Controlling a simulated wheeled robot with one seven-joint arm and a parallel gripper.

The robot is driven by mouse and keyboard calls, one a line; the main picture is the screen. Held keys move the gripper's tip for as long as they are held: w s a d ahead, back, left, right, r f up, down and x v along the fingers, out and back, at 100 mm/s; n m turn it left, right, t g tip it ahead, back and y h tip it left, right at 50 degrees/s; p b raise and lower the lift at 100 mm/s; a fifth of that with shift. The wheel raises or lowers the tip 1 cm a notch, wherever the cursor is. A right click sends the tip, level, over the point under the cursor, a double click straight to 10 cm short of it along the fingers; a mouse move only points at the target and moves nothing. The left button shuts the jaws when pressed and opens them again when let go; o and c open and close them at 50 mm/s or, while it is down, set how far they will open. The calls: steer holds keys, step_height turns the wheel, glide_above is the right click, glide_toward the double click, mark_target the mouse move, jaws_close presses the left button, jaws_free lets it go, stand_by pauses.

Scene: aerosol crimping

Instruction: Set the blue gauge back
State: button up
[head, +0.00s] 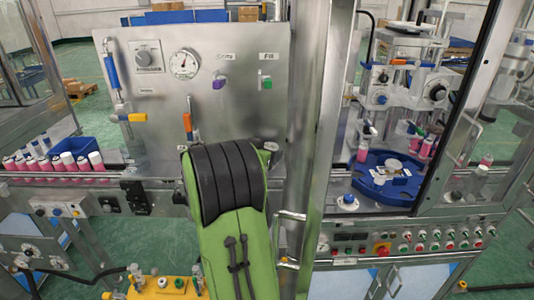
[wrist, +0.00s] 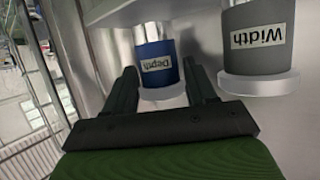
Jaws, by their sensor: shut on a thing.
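The blue gauge (wrist: 157,65), a short cylinder with a white flange and a label reading "Depth", shows in the wrist view. Its label is upside down in the picture. My gripper (wrist: 160,72) has one dark finger on each side of it and is shut on it. In the head view my green arm hides the gripper and both gauges.
A pale holder or shelf edge (wrist: 112,10) is right above the gauges in the wrist view; whether the blue gauge touches it I cannot tell. In the head view a steel panel (head: 240,120) with valves and a dial stands behind my arm. A steel post (head: 308,110) is close on the right.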

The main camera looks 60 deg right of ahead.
steer(key=shift+f+b, duration=0.5)
steer(key=shift+b, duration=0.1)
steer(key=o, duration=1.2)
steer(key=shift+o, duration=0.2)
steer(key=b+v, duration=0.2)
steer(key=v, duration=1.3)
steer(key=shift+a, duration=0.4)
steer(key=shift+r, duration=0.1)
